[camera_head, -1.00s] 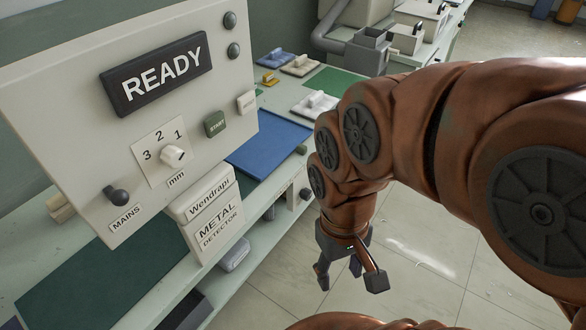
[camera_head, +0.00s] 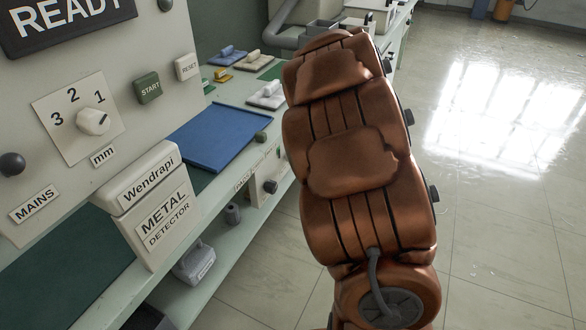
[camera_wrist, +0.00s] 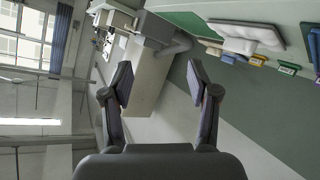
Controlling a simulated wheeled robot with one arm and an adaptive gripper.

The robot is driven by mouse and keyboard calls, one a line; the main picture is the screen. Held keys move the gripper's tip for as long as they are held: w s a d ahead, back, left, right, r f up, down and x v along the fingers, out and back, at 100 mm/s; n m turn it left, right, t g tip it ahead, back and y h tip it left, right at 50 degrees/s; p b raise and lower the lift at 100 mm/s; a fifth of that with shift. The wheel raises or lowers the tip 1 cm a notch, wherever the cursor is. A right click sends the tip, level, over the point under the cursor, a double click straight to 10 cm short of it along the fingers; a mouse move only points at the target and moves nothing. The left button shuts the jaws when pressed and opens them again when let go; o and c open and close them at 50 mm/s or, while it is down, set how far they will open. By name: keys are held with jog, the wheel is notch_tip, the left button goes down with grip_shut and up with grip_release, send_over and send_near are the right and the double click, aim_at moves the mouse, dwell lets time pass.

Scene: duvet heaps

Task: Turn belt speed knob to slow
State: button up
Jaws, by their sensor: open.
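A dark round knob (camera_head: 270,187) sits on a pale panel at the bench's front edge, below the blue mat. Small lettering is beside it, too small to read surely, so I cannot confirm it as the belt speed knob or tell its setting. Another knob, white (camera_head: 93,121), is on the grey panel, on a dial marked 1, 2, 3 and "mm"; its mark points towards 1. My gripper (camera_wrist: 158,88) shows in the wrist view with its two fingers apart and nothing between them. In the head view it is hidden or out of frame.
The metal detector box (camera_head: 158,205) stands at the bench front. A blue mat (camera_head: 215,137) lies behind it. A dark MAINS knob (camera_head: 12,164) and START button (camera_head: 148,88) are on the panel. The floor (camera_head: 500,210) at right is clear.

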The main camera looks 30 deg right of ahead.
jog(key=w+d+f+n+t+y+b, duration=0.1)
jog(key=w+f+n+t+y+b, duration=0.2)
jog(key=f, duration=0.5)
jog(key=w+f+n+t+y+b, duration=0.1)
jog(key=w+f+y+b, duration=0.25)
jog(key=f, duration=0.45)
jog(key=s+a+f+n+y+b, duration=0.2)
jog(key=s+a+f+y+b, duration=0.35)
jog(key=a+f+y, duration=0.4)
jog(key=shift+t+y, duration=0.4)
jog(key=shift+y, duration=0.2)
jog(key=shift+w+d+f+x, duration=0.1)
jog(key=shift+d+f+x, duration=0.1)
jog(key=shift+x, duration=0.9)
jog(key=shift+w+d+f+x, duration=0.1)
jog(key=shift+d+f+x, duration=0.1)
jog(key=shift+x, duration=0.9)
jog(key=shift+w+d+f+x, duration=0.1)
jog(key=shift+f+x, duration=0.1)
jog(key=shift+x, duration=0.9)
grip_shut()
